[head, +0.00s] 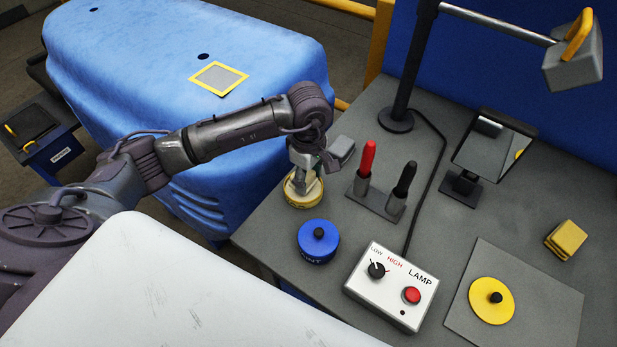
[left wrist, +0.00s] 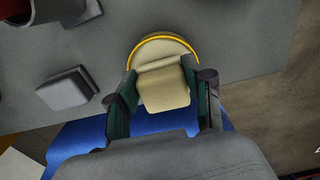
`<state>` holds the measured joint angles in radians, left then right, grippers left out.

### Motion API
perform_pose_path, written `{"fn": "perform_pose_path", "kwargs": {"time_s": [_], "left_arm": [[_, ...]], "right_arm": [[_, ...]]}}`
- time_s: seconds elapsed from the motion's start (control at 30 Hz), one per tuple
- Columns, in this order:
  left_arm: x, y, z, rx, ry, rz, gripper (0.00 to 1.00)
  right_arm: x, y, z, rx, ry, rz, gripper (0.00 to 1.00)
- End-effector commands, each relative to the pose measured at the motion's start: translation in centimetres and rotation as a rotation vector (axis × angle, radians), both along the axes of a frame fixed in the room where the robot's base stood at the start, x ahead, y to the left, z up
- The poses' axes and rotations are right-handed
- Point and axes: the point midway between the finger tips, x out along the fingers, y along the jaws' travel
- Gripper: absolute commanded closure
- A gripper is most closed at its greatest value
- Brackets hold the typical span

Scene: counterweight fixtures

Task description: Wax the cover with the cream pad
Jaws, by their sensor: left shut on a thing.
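The cream pad (left wrist: 163,88) is a small cream block between the fingers of my left gripper (left wrist: 163,103), which is shut on it. In the head view this gripper (head: 303,174) points down at the bench's left edge, over a round tin (head: 303,199) with a yellow rim. The tin (left wrist: 150,47) also shows in the left wrist view, behind the pad; I cannot tell whether the pad touches it. The big blue cover (head: 150,60) stands left of the bench, with a yellow-framed grey patch (head: 219,78) on top. My right gripper is out of view.
A grey block (head: 341,150), a holder (head: 376,202) with red and black handles, a blue round tin (head: 318,241) and a lamp control box (head: 391,285) stand near the gripper. A lamp post (head: 405,90) and mirror (head: 494,148) stand behind. A yellow disc (head: 491,300) lies at front right.

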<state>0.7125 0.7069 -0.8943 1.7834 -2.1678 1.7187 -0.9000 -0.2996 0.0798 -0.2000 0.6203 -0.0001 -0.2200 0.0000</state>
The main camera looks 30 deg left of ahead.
Motion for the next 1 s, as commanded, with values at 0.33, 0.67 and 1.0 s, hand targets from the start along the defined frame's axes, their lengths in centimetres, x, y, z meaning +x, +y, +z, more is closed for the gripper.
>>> {"fn": "perform_pose_path", "kwargs": {"time_s": [0.33,0.67,1.0], "left_arm": [[0.1,0.1,3.1,0.002,-0.002,0.0,0.77],[0.1,0.0,4.9,0.0,-0.002,0.001,0.77],[0.1,0.0,4.9,0.0,-0.002,0.001,0.77]], "right_arm": [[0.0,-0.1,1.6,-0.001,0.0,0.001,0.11],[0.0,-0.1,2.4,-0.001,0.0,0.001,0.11],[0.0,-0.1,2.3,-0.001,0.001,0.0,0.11]]}}
